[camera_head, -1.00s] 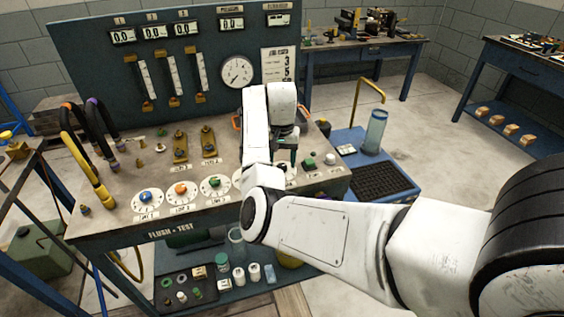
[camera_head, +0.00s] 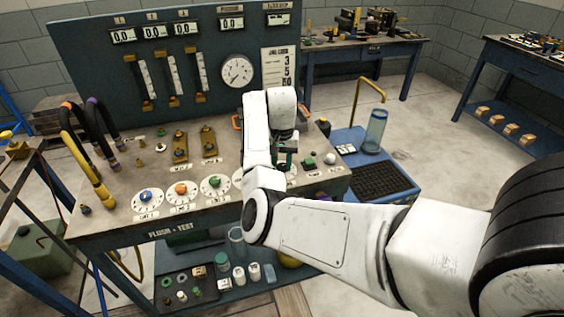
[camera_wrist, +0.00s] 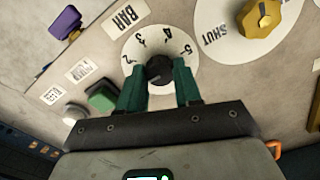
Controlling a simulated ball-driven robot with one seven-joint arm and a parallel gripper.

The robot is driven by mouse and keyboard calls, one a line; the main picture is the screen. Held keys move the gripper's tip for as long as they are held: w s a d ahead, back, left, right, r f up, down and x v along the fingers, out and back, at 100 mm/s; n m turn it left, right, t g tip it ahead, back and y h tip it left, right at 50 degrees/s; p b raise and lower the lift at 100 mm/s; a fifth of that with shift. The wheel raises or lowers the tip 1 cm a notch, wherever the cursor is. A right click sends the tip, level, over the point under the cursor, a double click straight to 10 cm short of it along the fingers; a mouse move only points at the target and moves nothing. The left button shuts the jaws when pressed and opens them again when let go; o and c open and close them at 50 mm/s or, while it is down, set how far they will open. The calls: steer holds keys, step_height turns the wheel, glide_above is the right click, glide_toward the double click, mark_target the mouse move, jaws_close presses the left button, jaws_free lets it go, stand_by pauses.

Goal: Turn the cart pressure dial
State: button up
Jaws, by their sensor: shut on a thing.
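The pressure dial (camera_wrist: 160,50) is a white disc with numbers around it and a dark knob (camera_wrist: 159,70) at its centre. A BAR label (camera_wrist: 125,19) lies beside it. In the wrist view my gripper (camera_wrist: 160,80) has its two green fingers on either side of the knob, shut on it. In the head view my gripper (camera_head: 287,157) is at the right part of the cart's top (camera_head: 125,185). There my arm hides most of the dial and the knob.
Near the dial are a yellow knob (camera_wrist: 260,17) on a SHUT plate, a green button (camera_wrist: 102,97) and a purple handle (camera_wrist: 64,22). Several coloured dials, including an orange one (camera_head: 181,189), line the cart's front. A gauge panel (camera_head: 85,60) stands behind.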

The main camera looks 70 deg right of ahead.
steer(key=shift+c, duration=0.5)
steer(key=shift+r+m, duration=0.1)
steer(key=shift+m, duration=0.2)
steer(key=m+p, duration=0.1)
steer(key=m, duration=0.2)
steer(key=shift+p, duration=0.35)
steer(key=m+p, duration=0.1)
steer(key=m, duration=0.8)
steer(key=shift+m, duration=0.4)
steer(key=m, duration=0.4)
steer(key=shift+m, duration=0.3)
